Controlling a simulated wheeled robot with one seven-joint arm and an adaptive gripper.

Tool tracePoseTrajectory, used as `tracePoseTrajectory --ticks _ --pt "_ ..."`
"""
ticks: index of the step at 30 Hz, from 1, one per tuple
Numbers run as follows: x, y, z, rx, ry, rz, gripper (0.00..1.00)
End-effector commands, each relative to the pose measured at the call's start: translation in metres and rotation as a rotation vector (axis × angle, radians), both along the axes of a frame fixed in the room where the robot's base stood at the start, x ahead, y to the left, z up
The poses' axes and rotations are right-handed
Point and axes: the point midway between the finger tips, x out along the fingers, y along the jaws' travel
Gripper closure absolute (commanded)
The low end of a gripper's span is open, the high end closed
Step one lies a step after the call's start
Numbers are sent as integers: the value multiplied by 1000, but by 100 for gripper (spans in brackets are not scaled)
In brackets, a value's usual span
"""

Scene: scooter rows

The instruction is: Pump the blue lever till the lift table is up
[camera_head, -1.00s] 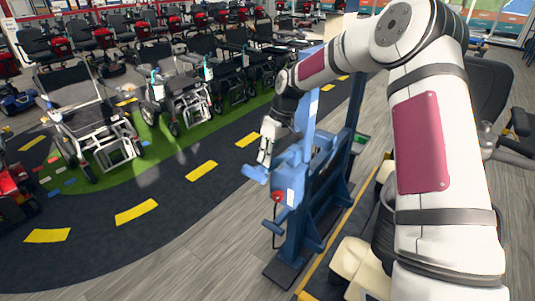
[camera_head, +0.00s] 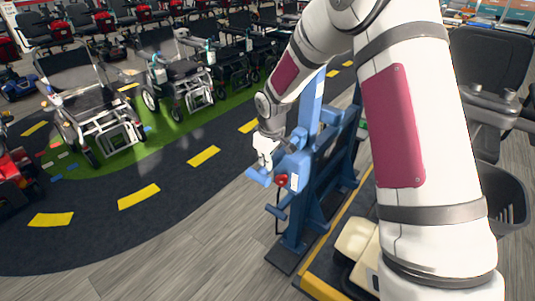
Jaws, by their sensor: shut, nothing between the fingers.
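The blue lift frame (camera_head: 322,180) stands upright in the middle of the view. A short blue lever (camera_head: 258,177) sticks out from its left side, near a red knob (camera_head: 281,180). A second blue bar (camera_head: 276,212) juts out lower down. My gripper (camera_head: 264,166) is shut and empty, pointing down just above the upper lever's outer end. I cannot tell whether it touches the lever. The yellow-edged platform (camera_head: 320,287) is low at the frame's right foot, and my arm hides much of it.
Wheelchairs (camera_head: 95,120) and scooters stand in rows at the back left. A dark floor lane with yellow dashes (camera_head: 138,196) and bare wood floor (camera_head: 215,250) lie clear left of the lift. A dark seat (camera_head: 490,65) and basket (camera_head: 505,200) are at the right.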

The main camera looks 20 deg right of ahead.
Motion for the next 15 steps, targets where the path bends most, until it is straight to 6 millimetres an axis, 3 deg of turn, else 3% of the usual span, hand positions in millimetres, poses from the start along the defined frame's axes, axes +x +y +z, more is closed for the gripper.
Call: tracePoseTrajectory --ticks 6,15 --pt "1 0 -24 5 4 -2 100" --pt "0 0 -42 6 6 -3 100"
